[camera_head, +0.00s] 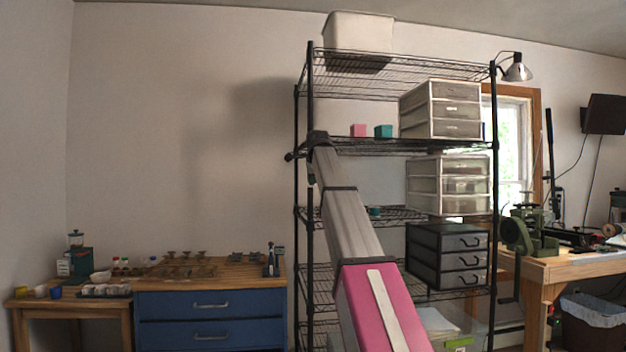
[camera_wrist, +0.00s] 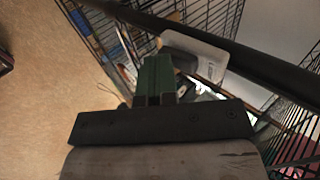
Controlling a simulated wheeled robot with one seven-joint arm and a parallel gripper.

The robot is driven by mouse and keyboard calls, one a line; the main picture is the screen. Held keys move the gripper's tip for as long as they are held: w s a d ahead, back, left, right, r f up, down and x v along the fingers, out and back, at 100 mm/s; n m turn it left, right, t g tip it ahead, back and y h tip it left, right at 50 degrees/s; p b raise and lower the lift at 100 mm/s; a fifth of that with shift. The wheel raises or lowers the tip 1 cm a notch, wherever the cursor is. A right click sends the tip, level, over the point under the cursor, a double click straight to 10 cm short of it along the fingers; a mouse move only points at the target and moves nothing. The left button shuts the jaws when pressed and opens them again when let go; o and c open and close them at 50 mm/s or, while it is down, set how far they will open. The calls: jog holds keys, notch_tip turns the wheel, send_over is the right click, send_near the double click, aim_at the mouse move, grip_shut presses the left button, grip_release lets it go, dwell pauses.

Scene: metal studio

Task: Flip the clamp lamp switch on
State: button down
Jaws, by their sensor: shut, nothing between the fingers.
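The clamp lamp (camera_head: 516,70) has a metal shade and hangs at the top right corner of the black wire rack (camera_head: 400,147) in the head view. Its switch is too small to make out. My gripper (camera_head: 308,160) is at the rack's left front post, around the level of the second shelf, far to the left of the lamp. In the wrist view, my gripper (camera_wrist: 157,72) is shut and empty, with its fingers together. A thick dark bar crosses just beyond the fingers, beside a pale rounded plate (camera_wrist: 197,54). The lamp is not identifiable in the wrist view.
A blue drawer cabinet (camera_head: 210,318) stands left, a wooden workbench (camera_head: 570,268) right. Open floor (camera_wrist: 40,110) shows beside the rack.

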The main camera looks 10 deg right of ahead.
jog(key=shift+w+f+t, duration=0.1)
jog(key=shift+w+t, duration=0.1)
jog(key=shift+t, duration=0.2)
jog(key=shift+r, duration=0.9)
jog(key=shift+s, duration=0.1)
